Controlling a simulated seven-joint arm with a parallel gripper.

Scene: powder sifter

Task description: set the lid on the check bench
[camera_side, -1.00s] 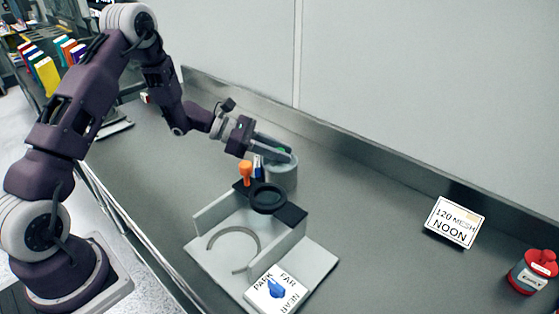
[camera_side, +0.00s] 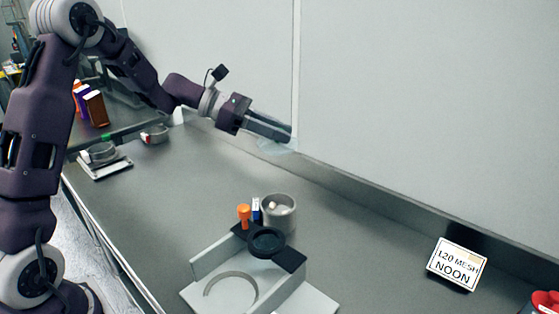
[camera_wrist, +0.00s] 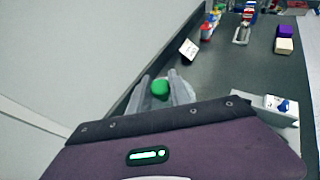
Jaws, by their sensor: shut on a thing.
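My gripper (camera_side: 288,134) is raised near the back wall, above the grey bench. It is shut on the lid (camera_side: 275,148), a pale translucent disc that shows under the fingertips. In the wrist view the lid's green knob (camera_wrist: 160,90) sits between the two fingers of my gripper (camera_wrist: 160,78). The grey pot (camera_side: 279,226) stands open on the bench, well below and apart from the gripper, with something pale inside. No label in view tells which surface is the check bench.
A sifter stand with a black ring (camera_side: 267,243) is at front centre, beside an orange-handled tool (camera_side: 243,213). A scale-like device (camera_side: 103,156) and a small bowl (camera_side: 155,133) stand at the left.

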